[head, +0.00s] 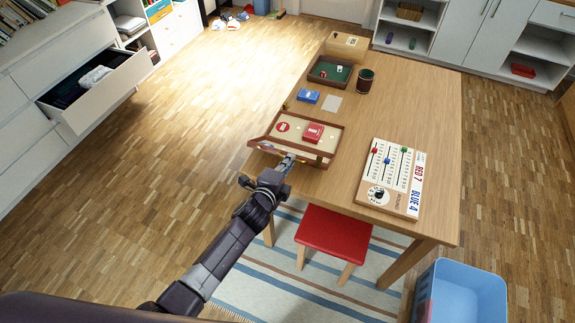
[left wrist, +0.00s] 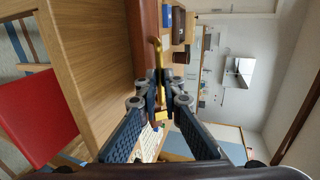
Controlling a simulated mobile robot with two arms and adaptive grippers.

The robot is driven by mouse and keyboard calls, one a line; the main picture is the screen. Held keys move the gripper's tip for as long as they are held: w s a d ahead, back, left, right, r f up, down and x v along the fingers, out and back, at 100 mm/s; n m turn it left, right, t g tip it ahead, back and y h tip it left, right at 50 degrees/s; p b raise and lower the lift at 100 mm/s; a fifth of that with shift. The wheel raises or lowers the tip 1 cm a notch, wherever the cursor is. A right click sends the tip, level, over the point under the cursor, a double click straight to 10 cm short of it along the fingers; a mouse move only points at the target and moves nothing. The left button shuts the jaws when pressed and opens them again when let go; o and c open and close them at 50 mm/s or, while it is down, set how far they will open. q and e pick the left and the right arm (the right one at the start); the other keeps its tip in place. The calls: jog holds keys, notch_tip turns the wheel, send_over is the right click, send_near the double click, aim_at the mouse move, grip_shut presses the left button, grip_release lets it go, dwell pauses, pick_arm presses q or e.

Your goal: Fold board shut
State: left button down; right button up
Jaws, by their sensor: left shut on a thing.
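The board (head: 266,143) lies at the near left corner of the wooden table. It shows a cream inside with a brown wooden rim and a red round mark. A red box (head: 313,132) sits on its cream surface. My left gripper (head: 288,162) is at the board's near edge, its arm coming up from the lower left. In the left wrist view its fingers (left wrist: 160,100) are closed around a thin brass piece (left wrist: 158,60) beside the board's brown wooden side (left wrist: 146,35). The fingers partly hide the brass piece. My right gripper is not in view.
A scoreboard (head: 392,178) lies right of the board. A blue box (head: 308,96), dark tray (head: 330,72), dice cup (head: 365,82) and wooden box (head: 347,45) stand farther back. A red stool (head: 334,232) and blue bin (head: 462,292) are near the table's front. The table's middle right is clear.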

pick_arm(q)
jog(key=shift+w+r, duration=0.1)
jog(key=shift+r, duration=0.05)
jog(key=c, duration=2.1)
grip_release()
jog(key=v, duration=1.2)
